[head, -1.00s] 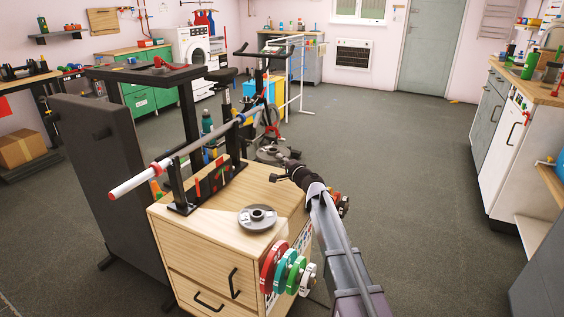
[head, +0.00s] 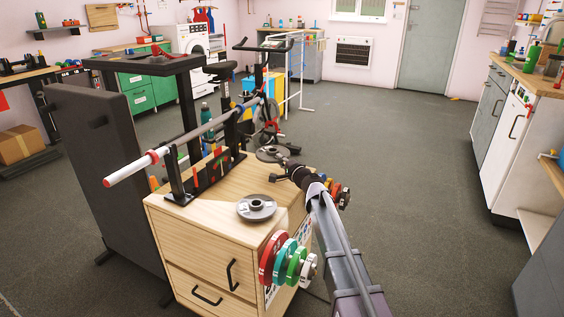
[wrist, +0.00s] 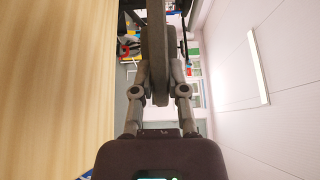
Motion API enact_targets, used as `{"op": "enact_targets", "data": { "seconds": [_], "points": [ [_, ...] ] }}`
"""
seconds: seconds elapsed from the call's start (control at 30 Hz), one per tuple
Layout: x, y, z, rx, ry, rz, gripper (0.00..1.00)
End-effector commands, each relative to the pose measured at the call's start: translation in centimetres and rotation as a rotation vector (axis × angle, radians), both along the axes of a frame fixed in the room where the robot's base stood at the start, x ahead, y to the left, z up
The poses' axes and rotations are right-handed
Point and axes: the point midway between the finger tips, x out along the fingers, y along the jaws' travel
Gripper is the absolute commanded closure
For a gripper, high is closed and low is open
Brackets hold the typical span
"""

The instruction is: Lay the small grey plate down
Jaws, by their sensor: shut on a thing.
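In the wrist view this plate (wrist: 155,50) shows edge-on between the fingers. The wooden top (wrist: 55,90) fills the left of that view, with a gap seen between it and the plate. Another grey plate (head: 257,208) with a raised hub lies flat on the cabinet top, nearer the camera.
The wooden cabinet (head: 195,235) carries a rack with a long bar (head: 195,140). Coloured plates (head: 280,258) hang on its right side. A dark padded bench (head: 95,170) stands left and an exercise bike (head: 265,80) behind. Open floor (head: 410,160) lies right.

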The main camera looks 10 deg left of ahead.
Motion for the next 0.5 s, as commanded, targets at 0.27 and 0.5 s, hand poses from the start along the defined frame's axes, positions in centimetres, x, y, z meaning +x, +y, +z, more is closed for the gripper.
{"op": "enact_targets", "data": {
  "seconds": [0.27, 0.5],
  "points": [
    [0.0, 0.0, -1.9, 0.002, 0.001, 0.000, 1.00],
    [0.0, 0.0, -3.3, 0.002, 0.001, 0.001, 1.00]
  ]
}}
